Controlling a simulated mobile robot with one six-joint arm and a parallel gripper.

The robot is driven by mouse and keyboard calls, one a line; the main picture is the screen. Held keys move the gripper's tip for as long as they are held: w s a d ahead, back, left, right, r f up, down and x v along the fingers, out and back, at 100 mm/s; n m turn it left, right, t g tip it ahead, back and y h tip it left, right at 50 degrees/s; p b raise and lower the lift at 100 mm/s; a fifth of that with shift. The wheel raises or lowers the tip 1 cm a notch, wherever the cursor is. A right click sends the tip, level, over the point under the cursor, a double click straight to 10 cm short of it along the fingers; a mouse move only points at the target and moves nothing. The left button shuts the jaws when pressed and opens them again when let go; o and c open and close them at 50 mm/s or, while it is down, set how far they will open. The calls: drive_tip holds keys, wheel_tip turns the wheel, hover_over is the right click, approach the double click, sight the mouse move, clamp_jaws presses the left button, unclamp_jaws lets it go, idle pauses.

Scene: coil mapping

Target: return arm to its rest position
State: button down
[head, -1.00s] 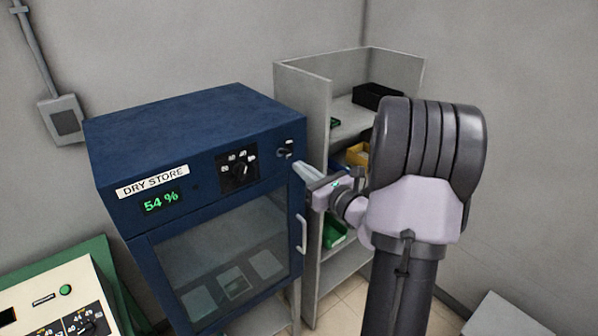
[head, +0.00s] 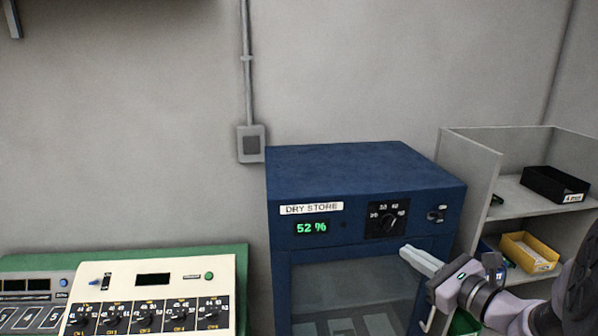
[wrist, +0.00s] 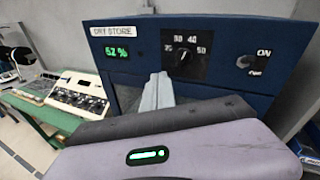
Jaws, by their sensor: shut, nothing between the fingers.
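My gripper (head: 407,251) is shut and empty. In the head view it is at the lower right, its pale fingers in front of the upper door area of the blue dry store cabinet (head: 350,160). In the wrist view the shut fingers (wrist: 156,90) point at the cabinet front, below the knob panel (wrist: 186,55). I cannot tell whether they touch it. The cabinet's display reads 52 %. My arm comes in from the right edge of the head view, and most of it is out of frame.
A grey shelf unit (head: 470,170) with a black bin (head: 553,184) and a yellow bin (head: 528,254) stands right of the cabinet, close to my arm. A cream control box (head: 150,295) on a green bench stands at the left. A wall box (head: 251,143) hangs behind.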

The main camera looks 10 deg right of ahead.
drive_tip(key=s+a+f+n+g+y+b, duration=0.25)
drive_tip(key=a+n, duration=0.25)
drive_tip(key=a, duration=0.4)
drive_tip(key=s+a+f+n+g+y+b, duration=0.2)
drive_tip(key=s+a+f+n+g, duration=0.15)
drive_tip(key=a, duration=0.65)
drive_tip(key=s+a+f+n+g+h+b, duration=0.2)
drive_tip(key=s+f+n+b, duration=0.3)
drive_tip(key=s+n, duration=0.3)
drive_tip(key=s+a+f+n+g+h+b, duration=0.2)
drive_tip(key=s+a+f+n+h+b, duration=0.1)
drive_tip(key=s+f+n+h+b, duration=0.2)
drive_tip(key=s+f+n, duration=0.2)
drive_tip(key=s+n, duration=0.1)
drive_tip(key=n, duration=0.1)
drive_tip(key=shift+s+a+f, duration=0.15)
drive_tip(key=shift+s, duration=0.1)
drive_tip(key=c, duration=2.2)
unclamp_jaws()
drive_tip(key=shift+h, duration=0.25)
